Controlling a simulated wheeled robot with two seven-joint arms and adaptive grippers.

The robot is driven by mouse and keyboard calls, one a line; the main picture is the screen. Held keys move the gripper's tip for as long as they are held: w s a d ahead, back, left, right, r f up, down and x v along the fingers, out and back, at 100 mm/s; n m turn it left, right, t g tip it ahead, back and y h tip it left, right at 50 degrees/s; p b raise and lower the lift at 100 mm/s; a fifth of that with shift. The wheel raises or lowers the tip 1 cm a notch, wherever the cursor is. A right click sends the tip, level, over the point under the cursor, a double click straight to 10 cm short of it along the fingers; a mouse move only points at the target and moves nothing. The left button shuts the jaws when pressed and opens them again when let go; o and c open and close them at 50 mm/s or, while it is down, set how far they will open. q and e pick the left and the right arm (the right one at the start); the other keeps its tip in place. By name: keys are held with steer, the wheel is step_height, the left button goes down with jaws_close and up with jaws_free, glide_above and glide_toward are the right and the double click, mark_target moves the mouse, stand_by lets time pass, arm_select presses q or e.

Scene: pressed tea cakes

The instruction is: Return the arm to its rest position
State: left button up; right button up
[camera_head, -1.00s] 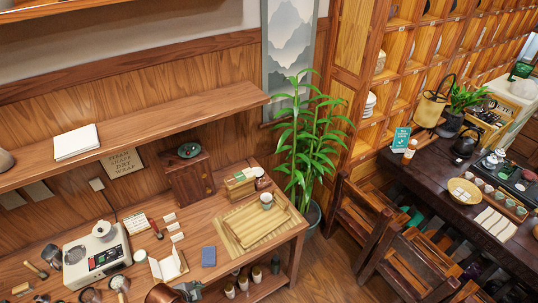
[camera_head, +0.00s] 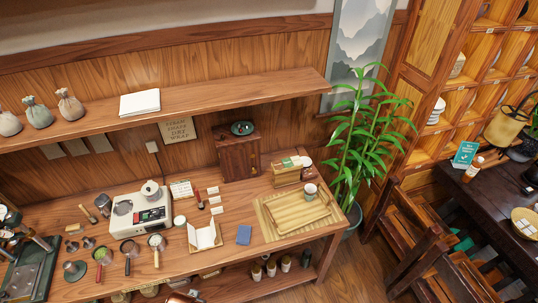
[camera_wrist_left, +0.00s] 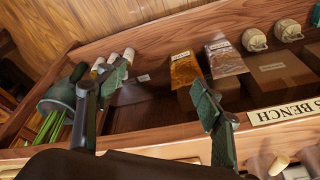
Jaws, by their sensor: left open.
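My left gripper (camera_wrist_left: 158,88) shows in the left wrist view, with its two dark green-grey fingers wide apart and nothing between them. It is in front of the wooden bench's lower shelf (camera_wrist_left: 150,115), where packets and boxes lie behind the fingers. In the head view, a small copper-coloured part (camera_head: 183,298) shows at the bottom edge; I cannot tell whether it is my arm. My right gripper is in neither current view.
A potted plant (camera_head: 362,140) and chairs (camera_head: 435,250) stand to the right. Some floor (camera_head: 350,280) is clear beside the bench.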

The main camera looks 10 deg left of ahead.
arm_select(q)
steer(key=s+d+f+g+b, duration=0.1)
steer(key=s+f+b, duration=0.2)
steer(key=f, duration=1.1)
steer(key=s+f+b, duration=0.3)
steer(key=f, duration=1.2)
steer(key=s+f+m+g+b, duration=0.1)
steer(key=s+f+b, duration=0.5)
steer(key=s+f, duration=1)
step_height(320, 180, down, 3)
steer(key=shift+s+h, duration=0.2)
steer(key=shift+h, duration=0.1)
